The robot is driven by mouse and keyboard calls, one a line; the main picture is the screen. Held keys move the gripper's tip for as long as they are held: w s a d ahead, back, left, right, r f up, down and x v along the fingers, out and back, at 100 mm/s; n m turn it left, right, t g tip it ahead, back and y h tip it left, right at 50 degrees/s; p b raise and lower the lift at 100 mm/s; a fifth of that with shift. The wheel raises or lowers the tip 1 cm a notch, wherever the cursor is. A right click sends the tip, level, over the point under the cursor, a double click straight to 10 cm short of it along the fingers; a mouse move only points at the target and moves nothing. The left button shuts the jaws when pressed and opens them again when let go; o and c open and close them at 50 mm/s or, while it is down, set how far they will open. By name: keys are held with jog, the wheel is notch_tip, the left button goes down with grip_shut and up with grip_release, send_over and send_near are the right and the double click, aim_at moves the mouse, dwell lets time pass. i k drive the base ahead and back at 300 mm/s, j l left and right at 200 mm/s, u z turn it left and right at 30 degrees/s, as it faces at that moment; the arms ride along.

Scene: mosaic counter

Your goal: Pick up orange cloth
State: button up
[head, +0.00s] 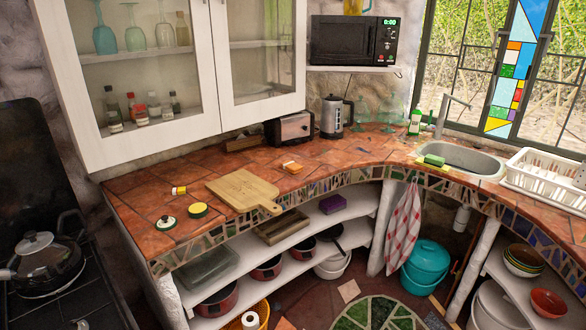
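A small orange item (292,167), which looks like a folded orange cloth, lies flat on the red tiled counter (325,163). It is right of and behind the wooden cutting board (240,187), apart from it, and in front of the toaster (290,129). Its top looks uncovered. It is too small to make out folds or texture. My gripper is not in view.
Jars and lids (198,210) sit left of the board. A kettle (333,117) stands behind the counter's middle. A sink (458,158) and white dish rack (545,178) are at right. A checked towel (403,227) hangs below. The cabinet (180,70) overhangs the counter's back left.

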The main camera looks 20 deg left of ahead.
aim_at(292, 167)
jog(key=i+j+u, duration=0.15)
jog(key=i, duration=0.5)
jog(key=i+u, duration=0.2)
jog(key=i, duration=0.4)
jog(key=i+u, duration=0.15)
jog(key=i, duration=0.5)
jog(key=i+u, duration=0.2)
jog(key=i, duration=0.45)
jog(key=i+l+u, duration=0.15)
jog(key=i, duration=0.5)
jog(key=l, duration=0.1)
